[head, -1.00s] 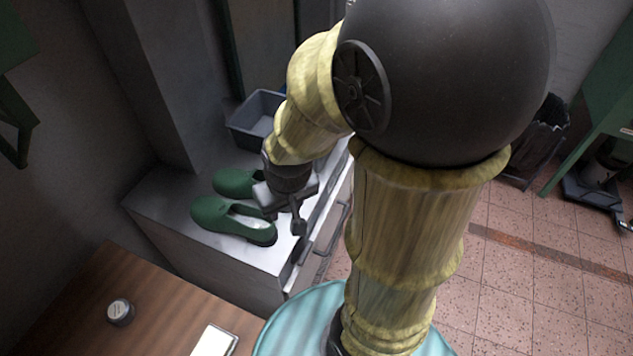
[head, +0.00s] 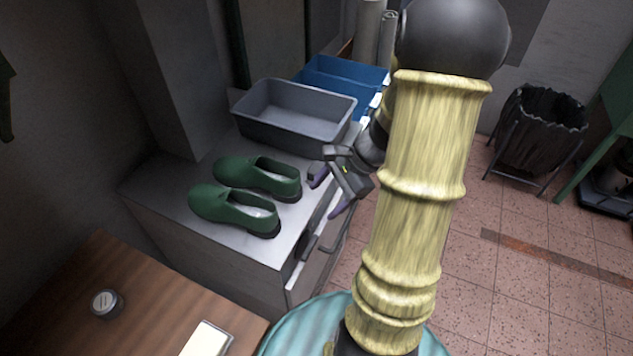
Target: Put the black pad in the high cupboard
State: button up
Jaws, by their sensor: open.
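I cannot make out a black pad in the head view. I see no high cupboard that I can identify. My gripper (head: 330,192) is open, with its two purple-tipped fingers spread over the front edge of a low grey cabinet (head: 205,258). Nothing shows between the fingers. It is just right of a pair of green shoes (head: 232,208) on the cabinet top, apart from them.
A grey bin (head: 290,128) and a blue bin (head: 345,76) stand behind the shoes. A wooden table (head: 150,325) at front left holds a small dark tin (head: 106,303) and a white flat item (head: 207,340). A black bag bin (head: 540,130) stands on the tiled floor.

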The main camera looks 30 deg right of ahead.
jog(key=w+d+f+m+t+y+b, duration=0.1)
jog(key=w+d+f+m+t+b, duration=0.2)
jog(key=d+m+t, duration=0.5)
jog(key=d+m+b, duration=0.1)
jog(key=d+m, duration=0.2)
jog(key=d, duration=0.4)
jog(key=shift+d+t+y, duration=0.2)
jog(key=shift+t+y, duration=0.1)
jog(key=shift+t, duration=0.1)
jog(key=shift+w, duration=0.1)
send_near(316, 172)
jog(key=w+a+f, duration=0.2)
jog(key=w+f, duration=0.1)
jog(key=w, duration=0.2)
jog(key=shift+w+d+f, duration=0.1)
jog(key=shift+d+f, duration=0.05)
jog(key=shift+p+x, duration=0.65)
jog(key=shift+x, duration=2)
jog(key=shift+f, duration=0.15)
